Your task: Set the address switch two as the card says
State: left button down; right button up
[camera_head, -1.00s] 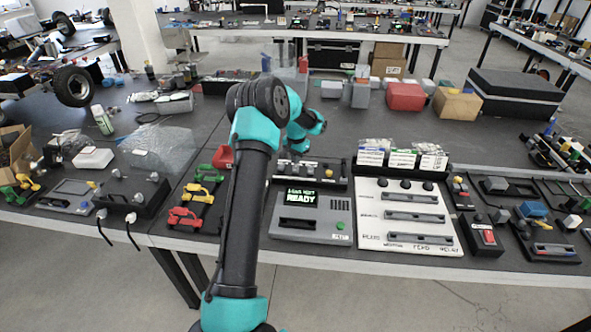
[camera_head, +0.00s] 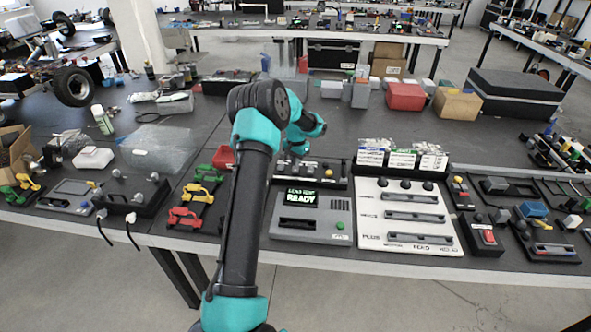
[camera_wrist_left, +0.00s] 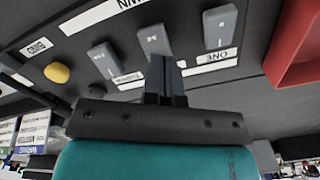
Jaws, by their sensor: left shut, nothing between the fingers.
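The address switch panel (camera_head: 338,183) is a dark strip behind the grey READY unit in the head view. In the left wrist view it has three grey levers: one above the label ONE (camera_wrist_left: 220,25), a middle one (camera_wrist_left: 153,39) and one at left (camera_wrist_left: 104,62). A yellow knob (camera_wrist_left: 57,73) sits further left. My left gripper (camera_wrist_left: 165,62) is shut and empty, its tips at the lower end of the middle lever; contact is unclear. The fingers cover the label there. In the head view my arm hides the gripper's tips. My right gripper is out of view.
White cards (camera_head: 402,159) with small print stand in a black holder right of the panel. A grey unit (camera_head: 312,227) showing READY lies in front. A red bin (camera_wrist_left: 297,45) stands close beside the panel. A white board (camera_head: 405,235) with slots lies to the right.

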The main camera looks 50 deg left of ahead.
pick_arm(q)
jog(key=shift+f, duration=0.5)
dwell(0.3)
jog(key=shift+r, duration=3.55)
